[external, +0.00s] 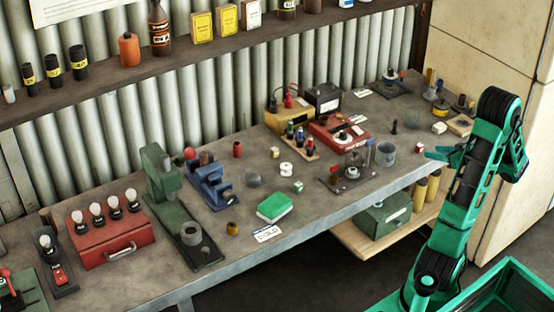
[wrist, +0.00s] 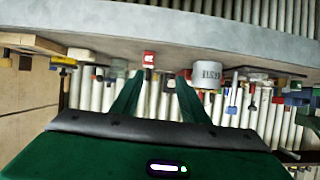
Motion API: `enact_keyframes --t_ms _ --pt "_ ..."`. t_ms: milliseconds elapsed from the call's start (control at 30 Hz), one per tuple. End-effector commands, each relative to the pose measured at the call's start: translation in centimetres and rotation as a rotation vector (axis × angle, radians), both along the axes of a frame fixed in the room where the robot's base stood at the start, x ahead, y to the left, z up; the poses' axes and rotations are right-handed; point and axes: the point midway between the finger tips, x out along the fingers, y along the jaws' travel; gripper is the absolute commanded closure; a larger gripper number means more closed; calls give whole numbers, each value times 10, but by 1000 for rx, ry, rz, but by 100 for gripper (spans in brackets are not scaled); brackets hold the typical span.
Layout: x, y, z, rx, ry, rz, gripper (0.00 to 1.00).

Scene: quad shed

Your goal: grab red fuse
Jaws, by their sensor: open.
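A small red and white piece (wrist: 149,60), which looks like the red fuse, stands near the bench edge in the wrist view. It also shows as a small red spot in the external view (external: 419,148), just left of my gripper (external: 432,154). In the wrist view my gripper (wrist: 160,76) is open and empty, its two green fingers pointing toward the bench. The red piece appears beyond the fingertips, between them and nearer the left one. I cannot tell how large the gap is. A separate red cylinder (external: 237,149) stands further back on the bench.
A grey cup (wrist: 207,75) stands close to the right finger; it also shows in the external view (external: 386,154). A dark fixture with posts (external: 350,172) is left of it. The bench's front edge is near my gripper.

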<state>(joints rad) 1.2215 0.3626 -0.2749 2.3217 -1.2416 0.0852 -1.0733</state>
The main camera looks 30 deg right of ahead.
Motion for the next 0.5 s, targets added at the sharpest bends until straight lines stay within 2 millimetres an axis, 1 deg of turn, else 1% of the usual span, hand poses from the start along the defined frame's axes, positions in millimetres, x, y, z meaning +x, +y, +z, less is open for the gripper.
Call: enact_keyframes --t_ms 33,167,400,500 --pt "-3 -8 1 -6 -22 -13 59" --pt "-1 -16 3 -20 -50 -23 59" --pt "31 -16 -11 -19 -49 -22 59" --pt "41 -16 -15 -20 -49 -21 59"
